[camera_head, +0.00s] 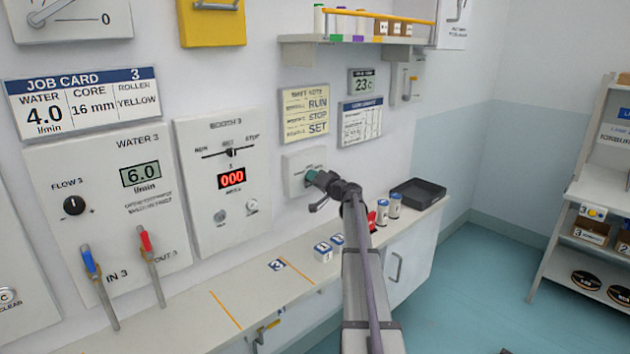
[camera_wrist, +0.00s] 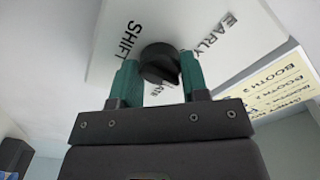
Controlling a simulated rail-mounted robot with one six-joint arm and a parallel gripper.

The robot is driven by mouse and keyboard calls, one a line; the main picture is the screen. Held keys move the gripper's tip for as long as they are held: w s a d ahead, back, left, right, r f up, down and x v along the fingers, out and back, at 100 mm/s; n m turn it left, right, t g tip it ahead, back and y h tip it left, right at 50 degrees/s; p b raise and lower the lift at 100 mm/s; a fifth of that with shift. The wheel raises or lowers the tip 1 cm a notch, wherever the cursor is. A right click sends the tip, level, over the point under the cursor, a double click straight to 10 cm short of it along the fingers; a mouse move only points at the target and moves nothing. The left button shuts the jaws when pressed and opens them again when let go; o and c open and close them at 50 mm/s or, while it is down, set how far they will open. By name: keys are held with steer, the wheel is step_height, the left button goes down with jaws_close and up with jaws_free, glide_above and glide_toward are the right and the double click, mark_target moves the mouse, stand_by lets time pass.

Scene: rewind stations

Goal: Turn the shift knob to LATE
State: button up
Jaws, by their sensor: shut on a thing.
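The shift knob (camera_wrist: 160,64) is a round black knob on a white plate (camera_wrist: 108,45) lettered SHIFT and EARLY. Part of another word, ending in "ATE", shows just below the knob. My gripper (camera_wrist: 160,75) has green fingers on both sides of the knob and is shut on it.
The Booth 3 panel (camera_head: 222,190) is left of the knob plate. A shelf (camera_head: 350,41) hangs above. Open floor (camera_head: 470,290) lies at the right.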

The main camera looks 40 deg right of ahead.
steer(key=m, duration=1.2)
stand_by(0.4)
stand_by(0.5)
steer(key=o, duration=0.9)
steer(key=s, duration=1.1)
steer(key=shift+d, duration=0.4)
